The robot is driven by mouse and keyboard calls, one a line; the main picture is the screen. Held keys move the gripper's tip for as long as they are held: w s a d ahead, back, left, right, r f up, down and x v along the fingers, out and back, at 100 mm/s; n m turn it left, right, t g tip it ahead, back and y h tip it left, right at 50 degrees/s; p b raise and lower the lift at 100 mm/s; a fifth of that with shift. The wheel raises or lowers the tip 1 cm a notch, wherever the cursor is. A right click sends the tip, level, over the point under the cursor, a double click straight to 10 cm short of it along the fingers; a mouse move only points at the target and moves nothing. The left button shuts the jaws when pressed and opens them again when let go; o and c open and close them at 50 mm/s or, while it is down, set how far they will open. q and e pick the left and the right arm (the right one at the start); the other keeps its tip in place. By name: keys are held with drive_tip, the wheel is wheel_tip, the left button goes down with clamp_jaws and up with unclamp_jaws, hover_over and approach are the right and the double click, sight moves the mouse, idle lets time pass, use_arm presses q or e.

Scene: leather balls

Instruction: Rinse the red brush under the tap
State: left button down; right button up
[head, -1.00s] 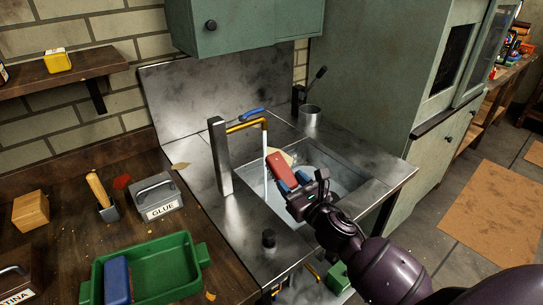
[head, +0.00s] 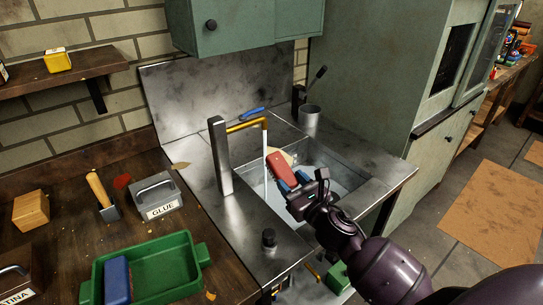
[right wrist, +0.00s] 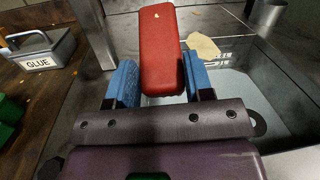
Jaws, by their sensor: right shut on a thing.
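The red brush (head: 282,170) is held in my right gripper (head: 294,184) over the sink (head: 338,171). In the right wrist view the brush (right wrist: 161,45) sits between the two blue fingers of my right gripper (right wrist: 160,82). The tap (head: 247,124) has a grey post and a brass spout. A thin pale stream of water (head: 265,165) falls from the spout, close by the left end of the brush. I cannot tell whether the water touches it. My left gripper is not in view.
A green tray (head: 165,271) with a blue brush (head: 117,280) in it stands on the wooden bench at the left. A glue box (head: 158,197) and a wooden-handled tool (head: 102,195) lie near it. A metal cup (head: 310,117) stands behind the sink.

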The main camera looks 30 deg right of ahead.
drive_tip(key=shift+s+r+p, duration=0.3)
drive_tip(key=shift+r+p, duration=0.1)
drive_tip(key=shift+s+a+r+p, duration=0.2)
drive_tip(key=shift+s+r+p, duration=0.5)
drive_tip(key=shift+s+p, duration=0.1)
drive_tip(key=s, duration=0.1)
drive_tip(key=r+p, duration=0.1)
drive_tip(key=s+r+p, duration=0.1)
drive_tip(key=shift+s+a, duration=0.25)
drive_tip(key=shift+s, duration=0.1)
drive_tip(key=shift+f, duration=0.1)
